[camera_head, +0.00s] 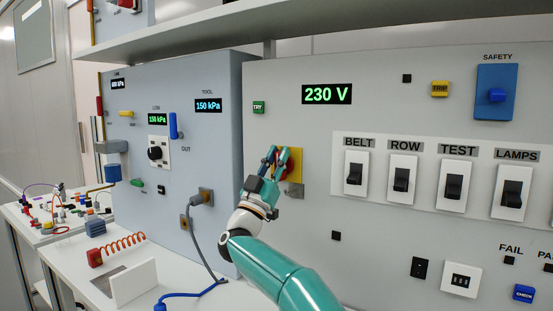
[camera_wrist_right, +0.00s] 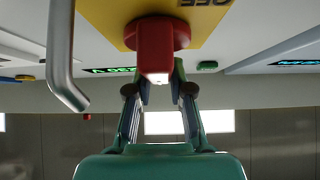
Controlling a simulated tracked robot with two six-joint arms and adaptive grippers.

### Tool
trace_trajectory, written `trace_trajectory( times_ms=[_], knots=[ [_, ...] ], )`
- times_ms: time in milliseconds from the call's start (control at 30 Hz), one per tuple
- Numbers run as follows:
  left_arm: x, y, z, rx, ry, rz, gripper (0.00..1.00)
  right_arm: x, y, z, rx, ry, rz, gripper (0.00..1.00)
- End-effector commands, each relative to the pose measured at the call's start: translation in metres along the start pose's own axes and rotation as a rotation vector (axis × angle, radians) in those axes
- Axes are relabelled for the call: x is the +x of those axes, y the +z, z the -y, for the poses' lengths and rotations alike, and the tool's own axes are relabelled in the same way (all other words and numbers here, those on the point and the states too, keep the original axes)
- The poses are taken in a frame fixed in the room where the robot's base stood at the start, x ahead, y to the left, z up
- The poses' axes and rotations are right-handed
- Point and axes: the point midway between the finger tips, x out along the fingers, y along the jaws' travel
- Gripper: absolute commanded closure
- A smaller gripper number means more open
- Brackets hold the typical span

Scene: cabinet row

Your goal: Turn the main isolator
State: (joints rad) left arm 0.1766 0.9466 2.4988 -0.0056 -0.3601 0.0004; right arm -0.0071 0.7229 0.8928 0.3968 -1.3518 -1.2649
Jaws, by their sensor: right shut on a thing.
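The main isolator is a red rotary handle on a yellow plate (camera_head: 299,160), on the grey cabinet panel left of the switches. In the right wrist view the red handle (camera_wrist_right: 155,38) stands out from the yellow plate (camera_wrist_right: 205,18), which bears upside-down lettering that looks like OFF. My right gripper (camera_head: 277,154) is at the isolator and covers much of it. In the wrist view its fingers (camera_wrist_right: 157,88) are shut on the red handle's end, one on each side. My left gripper is not in view.
A bent grey metal bar (camera_wrist_right: 61,55) stands close beside the isolator. The display (camera_head: 327,94) above reads 230 V. Several black rocker switches, including BELT (camera_head: 355,171), are to the right.

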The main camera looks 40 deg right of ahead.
Motion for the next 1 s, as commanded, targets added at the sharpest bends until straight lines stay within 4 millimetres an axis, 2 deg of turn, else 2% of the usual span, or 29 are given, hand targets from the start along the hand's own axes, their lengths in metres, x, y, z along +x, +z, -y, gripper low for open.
trace_trajectory(
  times_ms=[33, 67, 200, 667, 867, 1000],
  knots=[
    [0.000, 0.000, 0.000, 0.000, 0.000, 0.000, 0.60, -0.002, 0.003, 0.002, -0.002, -0.003, 0.005, 1.00],
    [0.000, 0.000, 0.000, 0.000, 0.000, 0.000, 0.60, -0.002, 0.003, 0.002, -0.002, -0.003, 0.005, 0.78],
    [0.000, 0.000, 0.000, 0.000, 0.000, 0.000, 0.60, -0.002, 0.002, 0.001, -0.002, -0.003, 0.004, 0.54],
    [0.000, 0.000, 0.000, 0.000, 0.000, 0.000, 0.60, -0.006, 0.000, 0.001, 0.000, -0.003, 0.001, 0.54],
    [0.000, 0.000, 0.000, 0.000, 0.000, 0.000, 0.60, -0.028, 0.001, 0.001, -0.001, -0.005, 0.002, 0.54],
    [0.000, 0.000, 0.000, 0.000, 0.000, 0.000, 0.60, -0.055, 0.000, 0.001, 0.000, -0.006, 0.002, 0.54]
  ],
)
